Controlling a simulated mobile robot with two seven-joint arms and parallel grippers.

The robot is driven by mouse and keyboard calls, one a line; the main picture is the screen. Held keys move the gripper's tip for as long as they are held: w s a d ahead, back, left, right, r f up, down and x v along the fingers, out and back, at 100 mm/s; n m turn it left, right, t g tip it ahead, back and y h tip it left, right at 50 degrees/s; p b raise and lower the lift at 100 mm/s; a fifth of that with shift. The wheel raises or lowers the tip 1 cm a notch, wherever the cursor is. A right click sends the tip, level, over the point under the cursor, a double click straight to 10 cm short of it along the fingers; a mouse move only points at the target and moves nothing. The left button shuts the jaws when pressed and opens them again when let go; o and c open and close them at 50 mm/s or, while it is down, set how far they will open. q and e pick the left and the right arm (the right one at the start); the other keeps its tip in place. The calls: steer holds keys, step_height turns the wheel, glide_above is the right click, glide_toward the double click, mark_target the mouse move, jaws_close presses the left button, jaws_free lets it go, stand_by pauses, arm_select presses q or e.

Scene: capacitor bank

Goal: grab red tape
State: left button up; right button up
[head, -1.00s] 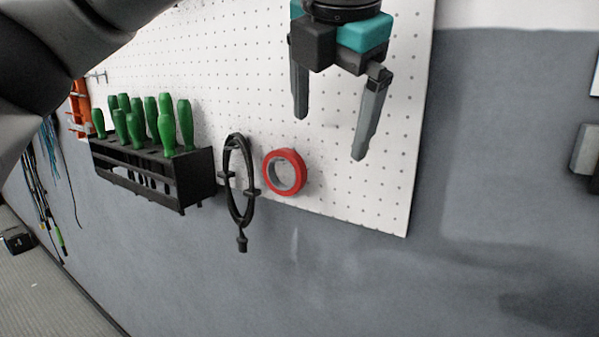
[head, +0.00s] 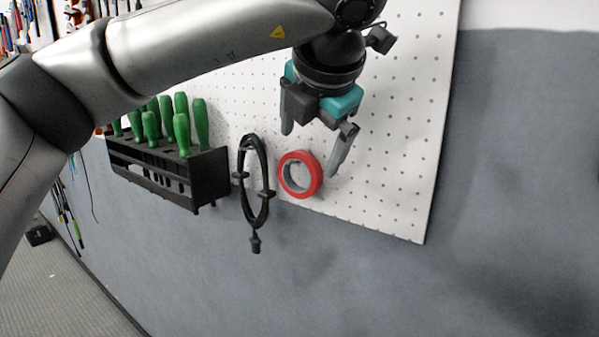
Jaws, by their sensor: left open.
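The roll of red tape (head: 316,176) hangs low on the white pegboard, its red outer face and grey inner ring in view. My left gripper (head: 313,152) is open, with its fingers pointing down just above the tape. One finger shows above and left of the roll, the other close to its right side. The fingers look empty; I cannot tell whether one touches the tape. My right gripper is not in view.
A black coiled cable (head: 254,180) hangs just left of the tape. A black rack (head: 207,175) with several green-handled screwdrivers (head: 182,130) is further left. The pegboard (head: 405,150) is bare to the right, above a grey wall (head: 500,220).

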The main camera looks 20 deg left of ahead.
mark_target(305, 160)
arm_select(q)
steer(key=p+x, duration=0.1)
steer(key=x, duration=0.4)
steer(key=shift+w, duration=0.1)
steer(key=shift+c, duration=0.2)
steer(key=c, duration=0.9)
steer(key=shift+r, duration=0.1)
steer(key=shift+c, duration=0.3)
steer(key=shift+r, duration=0.1)
